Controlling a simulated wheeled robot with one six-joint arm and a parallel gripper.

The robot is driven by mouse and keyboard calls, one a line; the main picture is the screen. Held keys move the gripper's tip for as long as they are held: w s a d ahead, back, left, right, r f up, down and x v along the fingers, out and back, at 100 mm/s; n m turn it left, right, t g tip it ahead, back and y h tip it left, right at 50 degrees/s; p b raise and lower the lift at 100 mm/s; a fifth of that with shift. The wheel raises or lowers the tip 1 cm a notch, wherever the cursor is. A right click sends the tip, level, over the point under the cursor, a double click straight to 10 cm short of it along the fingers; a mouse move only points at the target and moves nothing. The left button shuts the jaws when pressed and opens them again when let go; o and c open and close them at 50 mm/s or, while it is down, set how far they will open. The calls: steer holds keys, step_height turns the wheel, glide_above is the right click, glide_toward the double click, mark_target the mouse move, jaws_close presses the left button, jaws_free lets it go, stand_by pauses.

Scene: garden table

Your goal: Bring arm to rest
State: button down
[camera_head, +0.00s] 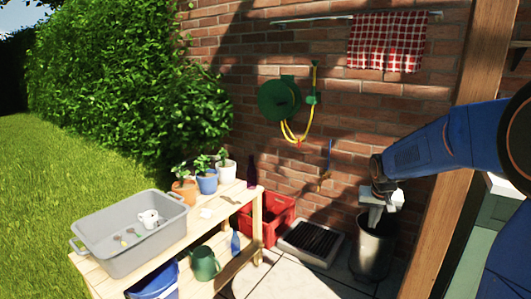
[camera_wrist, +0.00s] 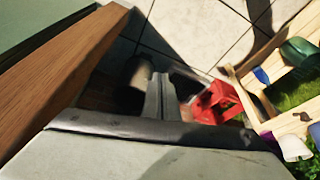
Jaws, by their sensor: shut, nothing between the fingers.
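My arm is blue and reaches in from the right in the head view. My gripper (camera_head: 374,218) points down above the metal bin (camera_head: 371,254), with its fingers together and nothing between them. Its tips overlap the bin's opening in the picture; I cannot tell whether they are inside it. In the wrist view my gripper (camera_wrist: 161,92) also shows with its fingers closed. The floor tiles and the red crate (camera_wrist: 214,103) lie beyond it there.
A wooden table (camera_head: 243,202) at left bears a grey tub (camera_head: 125,252) and several potted plants. The red crate (camera_head: 283,222) and a dark floor grate (camera_head: 311,242) lie between table and bin. A wooden post (camera_head: 447,210) stands close at the right.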

steer(key=s+a+r+n, duration=0.1)
steer(key=s+a+r, duration=0.25)
steer(key=s, duration=0.65)
steer(key=s+a+r+n, duration=0.15)
steer(key=s+r, duration=0.25)
steer(key=s, duration=0.6)
steer(key=s+a+f, duration=0.1)
steer(key=s, duration=0.7)
steer(key=s+a+f+t+y, duration=0.1)
steer(key=s+a, duration=0.1)
steer(key=s, duration=0.6)
steer(key=shift+s+f+n, duration=0.3)
steer(key=shift+s+n, duration=0.05)
steer(key=shift+n, duration=0.1)
